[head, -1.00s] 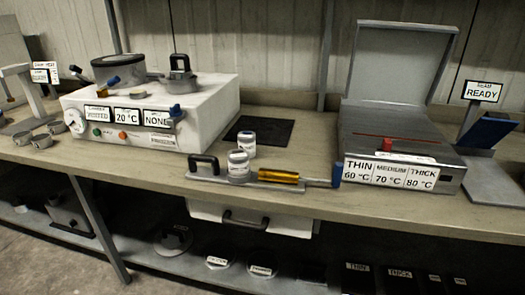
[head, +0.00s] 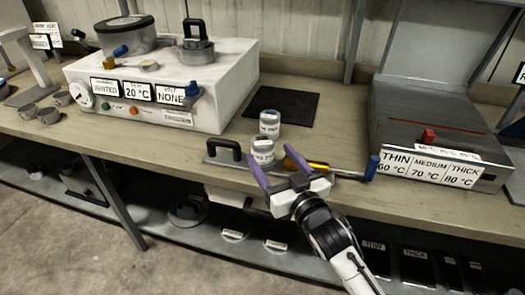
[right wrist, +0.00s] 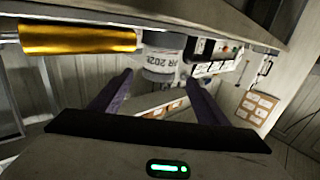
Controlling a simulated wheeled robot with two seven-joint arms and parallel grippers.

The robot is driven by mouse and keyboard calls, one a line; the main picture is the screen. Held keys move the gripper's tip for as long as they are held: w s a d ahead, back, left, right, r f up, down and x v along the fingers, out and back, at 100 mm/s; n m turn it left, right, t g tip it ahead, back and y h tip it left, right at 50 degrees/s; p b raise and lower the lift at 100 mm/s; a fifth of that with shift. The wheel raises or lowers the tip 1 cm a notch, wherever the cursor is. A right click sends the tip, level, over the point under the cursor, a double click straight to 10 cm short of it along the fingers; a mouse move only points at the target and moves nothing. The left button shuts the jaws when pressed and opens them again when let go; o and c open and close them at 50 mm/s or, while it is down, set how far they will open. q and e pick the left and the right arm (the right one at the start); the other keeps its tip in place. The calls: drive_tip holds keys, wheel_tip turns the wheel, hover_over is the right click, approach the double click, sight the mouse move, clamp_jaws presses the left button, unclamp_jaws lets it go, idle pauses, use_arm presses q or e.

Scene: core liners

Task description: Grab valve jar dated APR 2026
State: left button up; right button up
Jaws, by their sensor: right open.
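Two small white labelled jars stand one behind the other at the middle of the bench in the head view. The front jar (head: 262,151) stands at the grey plate with the black handle; the rear jar (head: 270,124) stands just behind it. In the right wrist view a jar (right wrist: 162,58) shows a label ending "PR 2026", between and beyond the fingers. The labels are too small to read in the head view. My right gripper (head: 272,168) is open and empty, its purple fingers reaching toward the front jar. My left gripper is not in view.
A gold cylinder with a rod (head: 310,166) lies right of the front jar and also shows in the right wrist view (right wrist: 78,39). A white vented box (head: 160,85) stands left, a hot plate unit (head: 435,130) right. A black mat (head: 282,106) lies behind the jars.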

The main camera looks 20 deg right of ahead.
sight(267, 149)
drive_tip(key=w, duration=0.4)
drive_tip(key=shift+w+a, duration=0.15)
drive_tip(key=shift+w, duration=0.15)
drive_tip(key=shift+c, duration=0.5)
drive_tip(key=c, duration=1.1)
drive_tip(key=shift+r, duration=0.1)
drive_tip(key=shift+c, duration=0.5)
